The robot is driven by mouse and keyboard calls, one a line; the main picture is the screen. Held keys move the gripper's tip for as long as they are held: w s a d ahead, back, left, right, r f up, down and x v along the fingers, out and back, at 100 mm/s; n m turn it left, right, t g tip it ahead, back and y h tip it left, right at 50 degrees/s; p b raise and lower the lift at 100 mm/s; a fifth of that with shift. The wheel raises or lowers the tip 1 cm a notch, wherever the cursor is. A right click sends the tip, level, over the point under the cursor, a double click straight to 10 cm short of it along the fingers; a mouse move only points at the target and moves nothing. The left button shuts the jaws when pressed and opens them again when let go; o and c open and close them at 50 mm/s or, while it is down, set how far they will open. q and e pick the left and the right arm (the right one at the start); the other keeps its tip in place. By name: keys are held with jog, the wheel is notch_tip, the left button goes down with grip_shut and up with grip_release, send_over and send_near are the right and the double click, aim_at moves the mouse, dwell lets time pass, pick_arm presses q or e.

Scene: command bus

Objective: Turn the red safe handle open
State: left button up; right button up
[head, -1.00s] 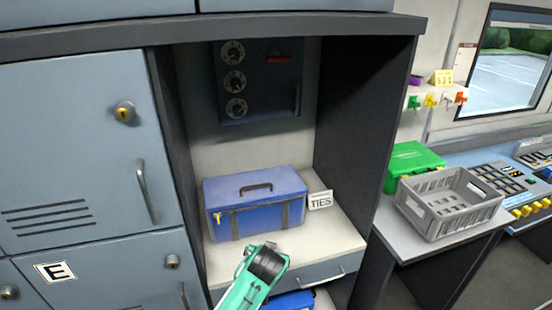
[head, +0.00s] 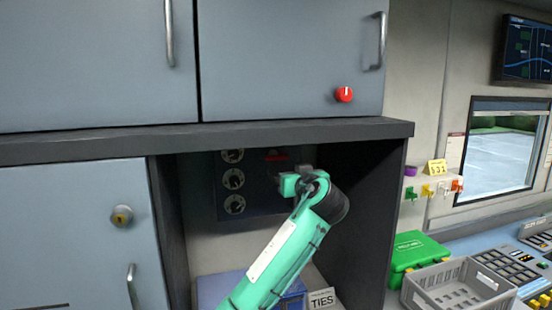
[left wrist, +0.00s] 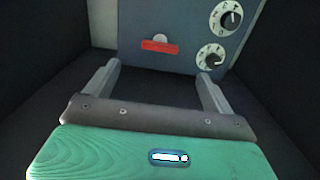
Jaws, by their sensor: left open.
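The dark blue safe (head: 258,203) is set in the back of the recess, with several round dials down its left side in the head view. Its red handle (head: 276,155) lies roughly level near the top. In the left wrist view the red handle (left wrist: 160,46) is beyond the fingers, near the middle. My left gripper (head: 290,182) is inside the recess in front of the safe and hides part of its face. In the wrist view its two fingers (left wrist: 155,82) are wide apart with nothing between them, not touching the handle. My right gripper is not in view.
Dark recess walls (head: 360,225) and an overhead ledge (head: 300,135) close in around my left arm. A blue box (head: 215,290) and a TIES card (head: 321,299) stand on the shelf below. A green case (head: 418,250) and grey crate (head: 455,288) are at right.

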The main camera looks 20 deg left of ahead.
aim_at(278, 157)
pick_arm(q)
jog(key=p+x, duration=0.2)
jog(key=x, duration=0.2)
jog(key=r+p+x, duration=0.1)
jog(key=p+x, duration=0.1)
jog(key=x, duration=0.2)
jog(key=p+x, duration=0.3)
jog(key=x, duration=0.1)
jog(key=shift+w+r, duration=0.1)
jog(key=shift+r, duration=0.05)
jog(key=shift+x, duration=0.85)
